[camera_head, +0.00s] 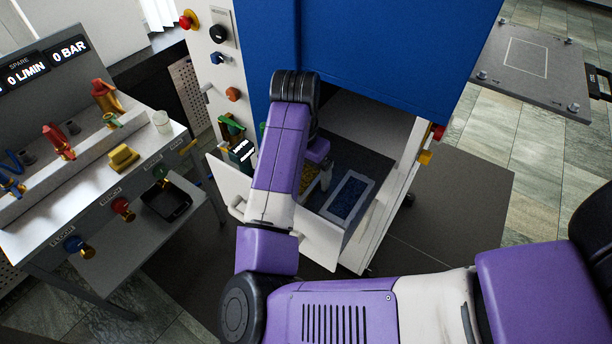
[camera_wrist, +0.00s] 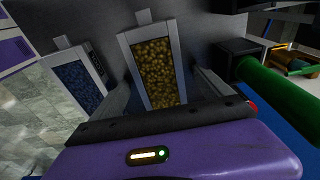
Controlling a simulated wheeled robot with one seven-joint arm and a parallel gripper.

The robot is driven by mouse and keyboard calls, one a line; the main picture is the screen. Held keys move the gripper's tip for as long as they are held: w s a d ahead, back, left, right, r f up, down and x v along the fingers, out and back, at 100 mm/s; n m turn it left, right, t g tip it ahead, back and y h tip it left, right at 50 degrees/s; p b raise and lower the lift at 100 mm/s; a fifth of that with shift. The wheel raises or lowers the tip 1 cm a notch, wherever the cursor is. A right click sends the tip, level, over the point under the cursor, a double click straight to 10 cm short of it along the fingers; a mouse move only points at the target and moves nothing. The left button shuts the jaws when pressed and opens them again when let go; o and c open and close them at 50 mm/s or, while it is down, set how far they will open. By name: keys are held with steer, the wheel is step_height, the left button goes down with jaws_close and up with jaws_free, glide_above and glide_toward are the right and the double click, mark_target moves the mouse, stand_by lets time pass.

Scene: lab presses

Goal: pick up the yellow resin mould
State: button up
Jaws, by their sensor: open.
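The yellow resin mould (camera_wrist: 129,40) is a grey-framed rectangular tray filled with yellow granules, with a small tab at its far end. In the head view it is mostly hidden behind my arm, and only a patch of yellow (camera_head: 311,177) shows. My gripper (camera_wrist: 163,80) is open, with one finger to each side of the yellow mould in the wrist view. The near end of the mould is hidden by the gripper body. Contact between fingers and frame cannot be told. My arm reaches into the open drawer below the blue press.
A blue-filled mould (camera_head: 348,195) lies beside the yellow one in the drawer (camera_head: 322,240). A green cylinder (camera_wrist: 280,92) is close on the right in the wrist view. The blue press housing (camera_head: 375,50) overhangs the drawer. A bench (camera_head: 75,190) with valves stands left.

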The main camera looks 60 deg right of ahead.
jaws_close()
steer(key=shift+r, duration=0.1)
stand_by(0.3)
